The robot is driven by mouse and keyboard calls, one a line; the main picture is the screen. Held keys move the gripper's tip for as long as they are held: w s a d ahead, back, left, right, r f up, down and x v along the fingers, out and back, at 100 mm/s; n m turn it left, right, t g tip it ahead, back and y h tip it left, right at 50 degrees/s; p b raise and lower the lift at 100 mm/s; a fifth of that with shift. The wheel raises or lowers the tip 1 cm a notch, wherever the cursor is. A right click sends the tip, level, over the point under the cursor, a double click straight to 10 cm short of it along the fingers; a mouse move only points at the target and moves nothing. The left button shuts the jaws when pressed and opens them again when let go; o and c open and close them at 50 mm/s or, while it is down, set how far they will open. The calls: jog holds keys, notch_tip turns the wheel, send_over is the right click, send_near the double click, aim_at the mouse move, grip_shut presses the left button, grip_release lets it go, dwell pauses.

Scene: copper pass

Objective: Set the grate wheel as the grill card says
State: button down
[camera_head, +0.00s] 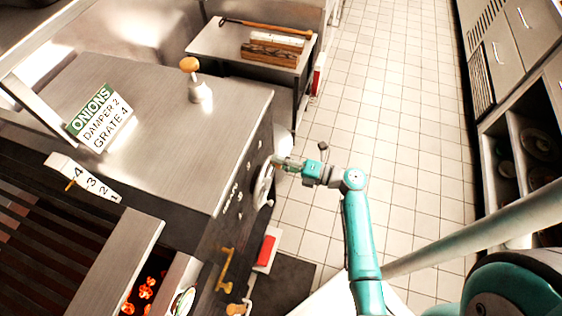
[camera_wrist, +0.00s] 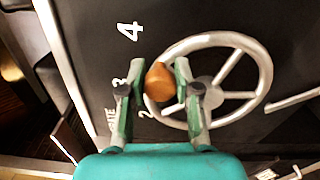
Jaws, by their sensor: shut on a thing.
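The grill card (camera_head: 100,117) stands on the steel top and reads ONIONS, DAMPER 2, GRATE 4. The grate wheel (camera_head: 263,187) is on the dark front panel of the grill. In the wrist view the grate wheel (camera_wrist: 263,70) is a silver ring with spokes and a wooden knob (camera_wrist: 160,83) on its left rim. My gripper (camera_head: 284,164) is at the wheel; in the wrist view my gripper (camera_wrist: 158,88) has its fingers on both sides of the knob, shut on it. The knob is near the panel marks 3 and 2; 4 is farther up. Its exact setting is unclear.
A white scale (camera_head: 88,180) marked 4 to 1 is on the grill's left, with a brass pointer by 4. A wooden-knobbed handle (camera_head: 198,88) stands on the steel top. Glowing coals (camera_head: 142,292) show below. The tiled floor (camera_head: 385,90) is clear.

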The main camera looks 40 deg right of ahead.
dwell(0.3)
jog(key=c, duration=0.8)
grip_release()
jog(key=v, duration=1.2)
